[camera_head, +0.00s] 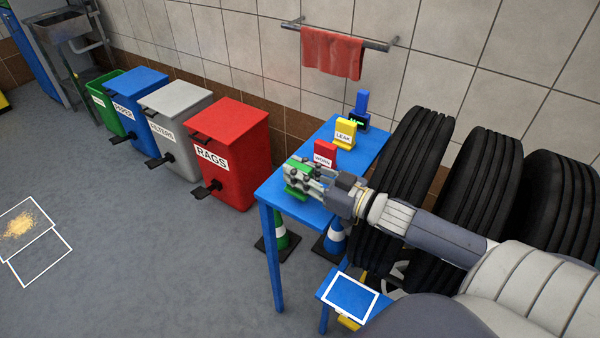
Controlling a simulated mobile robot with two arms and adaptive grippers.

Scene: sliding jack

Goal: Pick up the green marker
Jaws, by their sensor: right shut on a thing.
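The green marker (297,181) is at the near left part of the blue table (272,187). My right gripper (300,178) comes in from the right and is shut on the green marker. The fingers hide part of the marker, and I cannot tell whether it touches the tabletop. A red marker (325,154) and a yellow marker with a "LEAK" label (345,133) stand behind it on the table. My left gripper is not in view.
A blue item (361,105) stands at the table's far end. Several black tires (480,180) stand close on the right. Red (235,140), grey, blue and green bins line the wall at left. Cones stand under the table. Floor at left is mostly free.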

